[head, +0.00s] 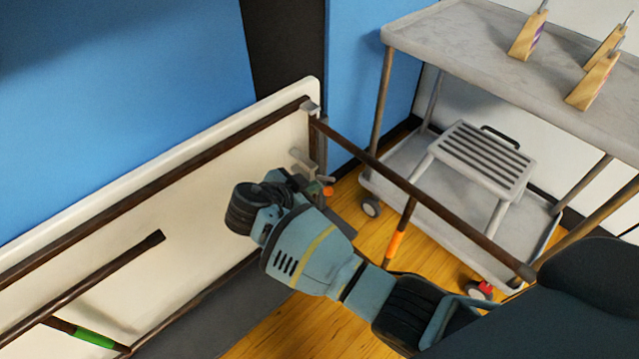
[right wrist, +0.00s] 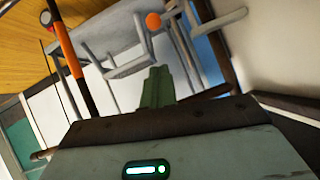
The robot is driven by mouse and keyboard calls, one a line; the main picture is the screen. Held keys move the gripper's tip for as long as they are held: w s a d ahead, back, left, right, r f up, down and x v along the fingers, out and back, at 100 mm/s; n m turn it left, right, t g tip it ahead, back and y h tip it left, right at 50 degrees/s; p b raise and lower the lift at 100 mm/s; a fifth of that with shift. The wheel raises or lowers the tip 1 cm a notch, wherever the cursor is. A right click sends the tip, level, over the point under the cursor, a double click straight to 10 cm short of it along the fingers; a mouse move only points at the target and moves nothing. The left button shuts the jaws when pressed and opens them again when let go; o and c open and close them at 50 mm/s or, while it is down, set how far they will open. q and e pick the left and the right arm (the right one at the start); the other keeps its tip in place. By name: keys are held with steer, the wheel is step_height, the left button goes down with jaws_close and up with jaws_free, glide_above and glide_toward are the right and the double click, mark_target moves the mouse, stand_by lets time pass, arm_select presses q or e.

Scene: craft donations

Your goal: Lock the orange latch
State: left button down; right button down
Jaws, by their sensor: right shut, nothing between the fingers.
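The orange latch shows in the head view as a small orange knob (head: 328,191) by a grey lever fitting (head: 303,160) at the corner of the cream tabletop. The right wrist view shows the orange knob (right wrist: 153,20) on a grey bar, beyond my fingertips. My right gripper (head: 314,188) is shut and empty, its fingertips close to the knob in the head view. Its green fingers (right wrist: 157,88) show together in the right wrist view, apart from the knob in the picture; I cannot tell the true gap. My left gripper is not in view.
The cream tabletop (head: 215,128) stands on edge by the blue wall. A brown leg bar (head: 440,210) sticks out from it, with an orange-sleeved brace (head: 397,243). A green-sleeved brace (head: 92,337) is lower left. A grey cart (head: 450,45) holds a step stool (head: 482,155).

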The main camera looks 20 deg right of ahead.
steer(key=shift+p+v, duration=0.3)
steer(key=shift+v, duration=2.05)
